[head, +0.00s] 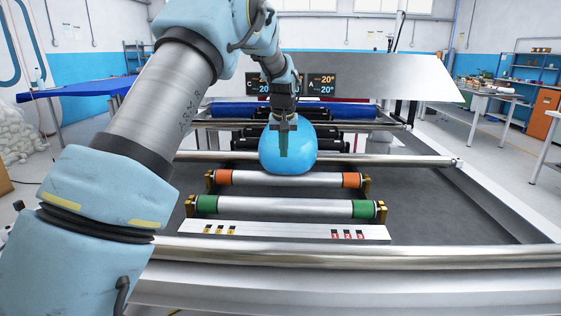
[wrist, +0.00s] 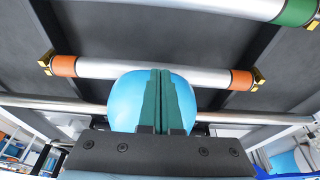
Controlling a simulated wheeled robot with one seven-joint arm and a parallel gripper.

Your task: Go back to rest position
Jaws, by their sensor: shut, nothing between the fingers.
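My gripper (head: 284,140) is in the middle of the head view, its fingers pointing down and pressed together with nothing between them. In the wrist view the two dark green fingers (wrist: 168,100) lie side by side, shut. A blue ball-like object (head: 287,158) appears behind the fingers in the head view. It also shows behind them in the wrist view (wrist: 126,100). I cannot tell whether the fingers touch it. My arm reaches from the lower left of the head view over the machine.
A roller with orange ends (head: 287,179) and one with green ends (head: 286,208) lie across the machine. A white strip with marked tags (head: 285,231) lies in front of them. A metal rail (head: 360,254) crosses the near edge. A slanted grey panel (head: 340,76) stands behind.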

